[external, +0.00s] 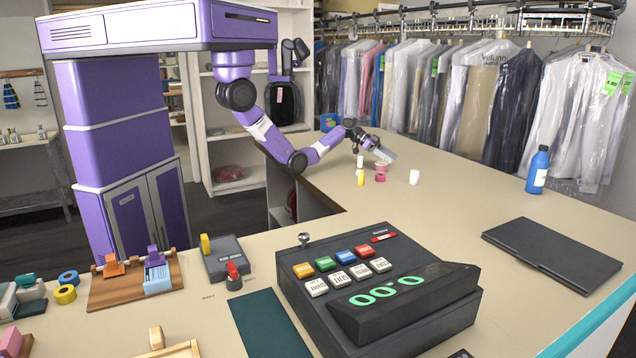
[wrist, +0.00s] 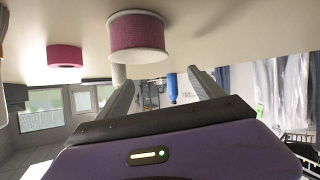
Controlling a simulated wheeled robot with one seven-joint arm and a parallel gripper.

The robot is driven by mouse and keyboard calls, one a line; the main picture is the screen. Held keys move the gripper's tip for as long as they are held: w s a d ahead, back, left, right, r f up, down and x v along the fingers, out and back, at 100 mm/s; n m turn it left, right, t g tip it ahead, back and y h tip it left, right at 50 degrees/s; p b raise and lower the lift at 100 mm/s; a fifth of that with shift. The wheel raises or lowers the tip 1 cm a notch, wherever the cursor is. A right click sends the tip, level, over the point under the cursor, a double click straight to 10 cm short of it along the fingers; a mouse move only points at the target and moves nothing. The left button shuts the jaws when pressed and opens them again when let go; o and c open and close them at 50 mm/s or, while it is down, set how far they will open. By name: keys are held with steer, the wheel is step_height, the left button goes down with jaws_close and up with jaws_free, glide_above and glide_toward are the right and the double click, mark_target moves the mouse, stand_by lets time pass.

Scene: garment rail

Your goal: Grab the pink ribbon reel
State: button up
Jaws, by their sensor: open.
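A pink ribbon reel with pale flanges (wrist: 138,35) is large at the top of the wrist view, close beyond my gripper's fingertips. In the external view, a small pink reel (external: 381,167) is at the far part of the counter, just below my gripper (external: 388,157). In the wrist view my gripper (wrist: 160,78) has its two fingers spread, with nothing between them. The reel appears apart from both fingers. A darker pink ring-shaped piece (wrist: 64,56) is to the left in the wrist view; a magenta item (external: 380,178) is beside the reel in the external view.
A yellow item (external: 361,178) and a white item (external: 360,161) stand left of the reel, and a white cylinder (external: 414,177) to the right. A blue bottle (external: 538,169) stands farther right. Bagged garments (external: 485,95) hang behind the counter.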

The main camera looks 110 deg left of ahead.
mark_target(382, 163)
steer(key=s+m, duration=0.1)
steer(key=s, duration=0.2)
steer(key=s+a+m+h, duration=0.1)
steer(key=s, duration=0.2)
steer(key=s+m+h, duration=0.1)
steer(key=s, duration=0.2)
steer(key=shift+s+a+f+m+g, duration=0.2)
steer(key=shift+a+f+m+g, duration=0.1)
steer(key=shift+g, duration=0.1)
steer(key=shift+d+p+x, duration=0.2)
steer(key=shift+p+x, duration=0.95)
steer(key=shift+x, duration=2.65)
steer(key=shift+s, duration=0.1)
steer(key=c, duration=1.3)
